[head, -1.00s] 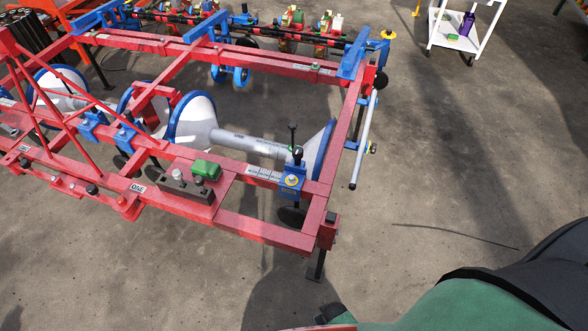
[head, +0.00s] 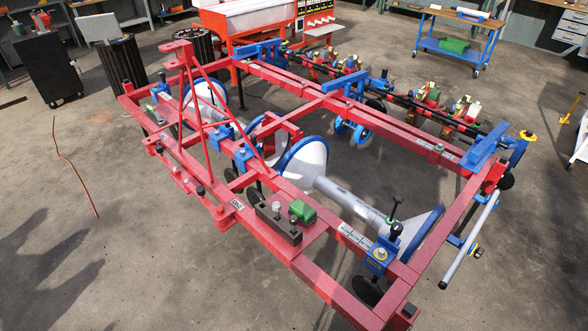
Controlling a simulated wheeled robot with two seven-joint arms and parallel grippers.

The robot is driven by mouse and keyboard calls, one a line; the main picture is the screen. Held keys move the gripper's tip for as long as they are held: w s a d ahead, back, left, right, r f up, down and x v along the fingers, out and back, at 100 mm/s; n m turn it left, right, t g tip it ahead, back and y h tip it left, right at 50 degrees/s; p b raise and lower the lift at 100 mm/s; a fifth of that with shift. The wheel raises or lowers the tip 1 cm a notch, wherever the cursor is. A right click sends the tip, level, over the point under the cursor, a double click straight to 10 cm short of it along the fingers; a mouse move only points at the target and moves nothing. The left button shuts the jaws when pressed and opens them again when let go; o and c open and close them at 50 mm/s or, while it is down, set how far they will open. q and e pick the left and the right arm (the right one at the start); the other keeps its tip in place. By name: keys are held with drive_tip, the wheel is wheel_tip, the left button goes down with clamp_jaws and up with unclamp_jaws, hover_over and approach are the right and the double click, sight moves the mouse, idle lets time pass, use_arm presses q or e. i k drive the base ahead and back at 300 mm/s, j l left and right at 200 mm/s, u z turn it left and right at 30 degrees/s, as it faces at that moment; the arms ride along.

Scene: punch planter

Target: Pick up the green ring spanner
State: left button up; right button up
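I cannot make out a green ring spanner in the head view. A small green block-like object (head: 302,211) lies on the red machine frame (head: 330,278), beside a dark block with studs (head: 278,224). A green object (head: 454,45) sits on the lower shelf of a blue cart at the back; its shape is too small to tell. Neither of my grippers is in view.
The red frame with grey rollers and blue brackets fills the middle and right. An orange machine (head: 262,25), the blue cart (head: 462,28) and a black cabinet (head: 48,72) stand behind. An orange cable (head: 75,170) lies on otherwise clear floor at left.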

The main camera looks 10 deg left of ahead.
sight(148, 108)
drive_tip(key=u, duration=1.25)
drive_tip(key=i+j+u, duration=0.35)
drive_tip(key=i, duration=0.3)
drive_tip(key=i+u, duration=0.3)
drive_tip(key=i, duration=0.3)
drive_tip(key=i+z, duration=0.15)
drive_tip(key=i, duration=0.3)
drive_tip(key=i+j+z, duration=0.1)
drive_tip(key=i, duration=0.3)
drive_tip(key=i+j+z, duration=0.15)
drive_tip(key=i, duration=0.25)
drive_tip(key=i+j+z, duration=0.1)
drive_tip(key=i+j, duration=0.15)
drive_tip(key=i, duration=0.2)
